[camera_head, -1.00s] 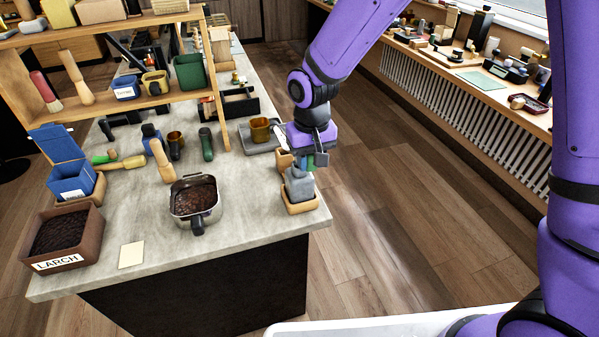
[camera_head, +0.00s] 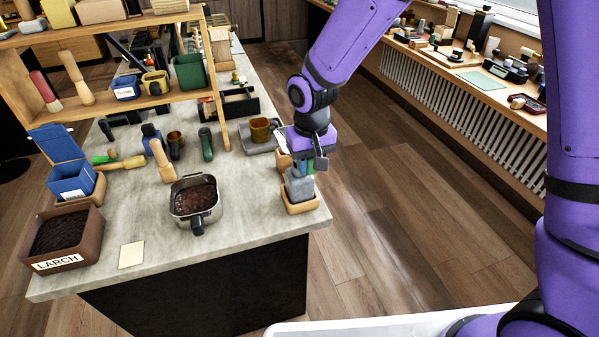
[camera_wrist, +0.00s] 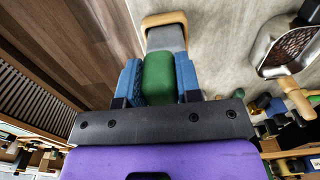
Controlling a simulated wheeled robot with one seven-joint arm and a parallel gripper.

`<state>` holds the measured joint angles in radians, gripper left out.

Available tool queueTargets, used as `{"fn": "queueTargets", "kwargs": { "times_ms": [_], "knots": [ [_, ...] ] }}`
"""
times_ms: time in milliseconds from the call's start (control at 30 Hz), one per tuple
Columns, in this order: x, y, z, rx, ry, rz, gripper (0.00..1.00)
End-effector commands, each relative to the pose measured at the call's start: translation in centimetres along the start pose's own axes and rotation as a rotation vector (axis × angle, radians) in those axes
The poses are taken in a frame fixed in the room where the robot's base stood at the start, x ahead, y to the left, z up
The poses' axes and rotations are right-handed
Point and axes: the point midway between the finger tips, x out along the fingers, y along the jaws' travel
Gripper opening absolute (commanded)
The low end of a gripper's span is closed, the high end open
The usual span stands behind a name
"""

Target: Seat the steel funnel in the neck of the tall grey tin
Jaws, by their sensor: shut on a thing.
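The tall grey tin (camera_head: 299,188) stands upright in a wooden holder (camera_head: 301,207) at the counter's near right corner. My gripper (camera_head: 309,164) is directly above it, pointing down. In the wrist view, my gripper's blue fingers (camera_wrist: 159,82) are shut on a green grip (camera_wrist: 158,76), which I take to be the steel funnel's. A grey body (camera_wrist: 165,38) shows just beyond the grip, within the wooden rim. The funnel's cone and spout are hidden, so I cannot tell whether the spout is inside the neck.
A steel pan of dark soil (camera_head: 195,200) stands left of the tin. A brown LARCH box (camera_head: 67,238) and an open blue box (camera_head: 72,182) are at the left. A grey tray with an amber cup (camera_head: 261,131) lies behind my gripper. The front counter between is mostly clear.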

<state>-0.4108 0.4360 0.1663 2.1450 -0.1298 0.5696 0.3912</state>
Motion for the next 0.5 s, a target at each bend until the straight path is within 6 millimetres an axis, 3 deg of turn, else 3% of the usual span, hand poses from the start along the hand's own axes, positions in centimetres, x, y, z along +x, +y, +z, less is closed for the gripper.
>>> {"fn": "queueTargets", "kwargs": {
  "times_ms": [500],
  "knots": [
    [0.51,-0.01,-0.01,0.000,0.001,0.000,0.01]
  ]
}}
